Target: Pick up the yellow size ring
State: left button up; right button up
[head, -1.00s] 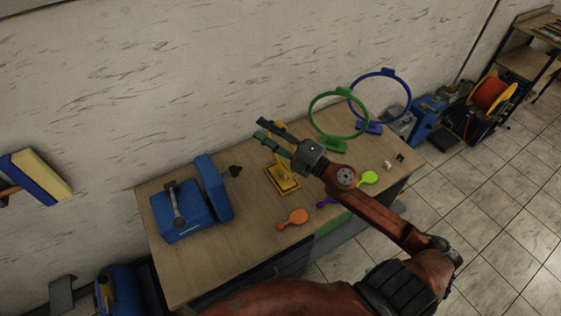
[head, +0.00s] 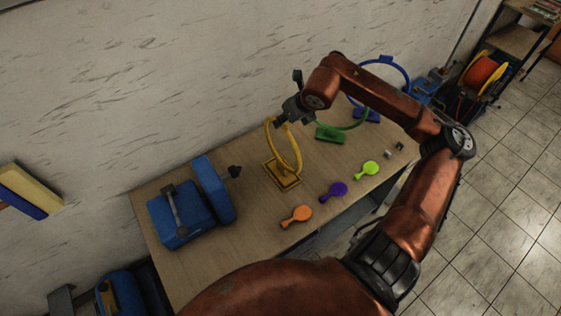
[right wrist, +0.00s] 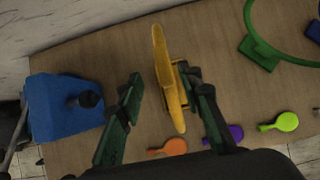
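The yellow size ring (head: 296,150) stands upright on its square yellow base (head: 283,174) near the middle of the workbench. My right gripper (head: 287,112) is at the top of the ring in the head view, pointing down. In the right wrist view, its two green fingers (right wrist: 165,84) are spread apart, with the yellow ring (right wrist: 168,88) edge-on between them. I cannot tell whether either finger touches it. My left gripper is not in view.
A blue machine (head: 180,213) stands left of the ring. A green ring (head: 355,118) and a blue ring (head: 408,77) stand to the right.

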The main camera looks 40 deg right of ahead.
jog(key=x, duration=0.5)
jog(key=shift+w+d+f, duration=0.1)
jog(key=shift+d, duration=0.25)
grip_shut()
dwell(0.4)
